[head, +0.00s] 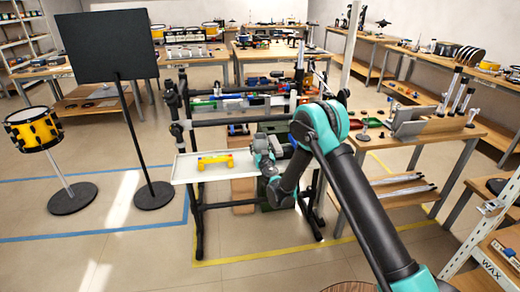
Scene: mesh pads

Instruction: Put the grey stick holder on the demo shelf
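The demo shelf appears to be the pale tray-like shelf (222,173) on the black rack in the middle, with a yellow piece (215,161) on it. My gripper (264,147) is small in the head view, at the right end of this shelf, in front of the rack. My arm partly covers it, and I cannot see whether its fingers are open or hold anything. I cannot pick out the grey stick holder for certain. A tilted grey stand-like piece (410,120) is on the wooden table at right.
The right table (450,129) carries several upright tubes and small parts, with silver rods on its lower shelf. A black music stand (133,115) and a yellow drum (33,128) stand at left. The rack's upper bars (235,105) hold coloured items. Floor in front is clear.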

